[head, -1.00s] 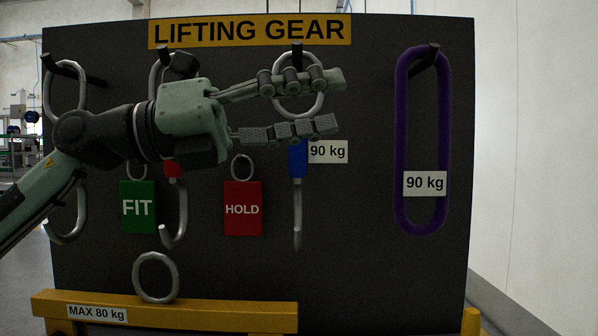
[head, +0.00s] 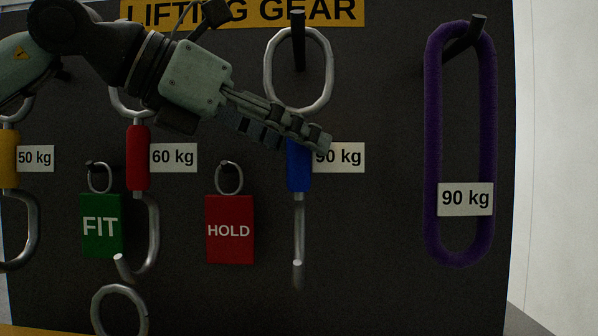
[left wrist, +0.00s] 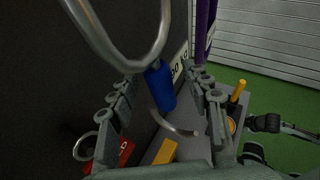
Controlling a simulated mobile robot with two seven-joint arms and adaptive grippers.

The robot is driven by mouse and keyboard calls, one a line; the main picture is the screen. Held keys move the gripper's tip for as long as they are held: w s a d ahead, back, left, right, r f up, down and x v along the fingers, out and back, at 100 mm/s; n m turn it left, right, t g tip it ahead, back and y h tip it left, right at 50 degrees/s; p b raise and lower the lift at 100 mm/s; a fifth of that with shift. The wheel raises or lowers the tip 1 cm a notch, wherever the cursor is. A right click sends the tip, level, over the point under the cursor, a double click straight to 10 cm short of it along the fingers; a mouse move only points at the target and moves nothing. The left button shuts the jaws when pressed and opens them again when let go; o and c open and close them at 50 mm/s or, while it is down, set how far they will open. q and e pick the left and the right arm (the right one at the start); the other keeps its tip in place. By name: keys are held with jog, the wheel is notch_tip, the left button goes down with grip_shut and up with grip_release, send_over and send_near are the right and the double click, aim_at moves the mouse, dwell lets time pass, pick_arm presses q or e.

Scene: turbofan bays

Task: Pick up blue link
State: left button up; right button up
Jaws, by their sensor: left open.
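The blue link (head: 299,170) hangs on the dark board, with a silver ring above it on a peg and a silver hook below. My left gripper (head: 318,142) is in front of its upper part and hides the top of the blue body. In the left wrist view the blue link (left wrist: 159,87) lies between the two open fingers of the left gripper (left wrist: 165,92), with the ring close to the camera. I cannot tell whether the fingers touch it.
A red link (head: 138,158) and a yellow link (head: 9,160) hang to the left. A green FIT tag (head: 101,226) and a red HOLD tag (head: 230,230) hang lower. A purple sling (head: 433,130) hangs at right. The board between the blue link and sling is mostly clear.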

pick_arm(q)
jog(key=shift+w+d+f, duration=0.2)
jog(key=shift+w+d, duration=0.05)
jog(key=shift+d, duration=0.15)
grip_shut()
jog(key=shift+r, duration=0.1)
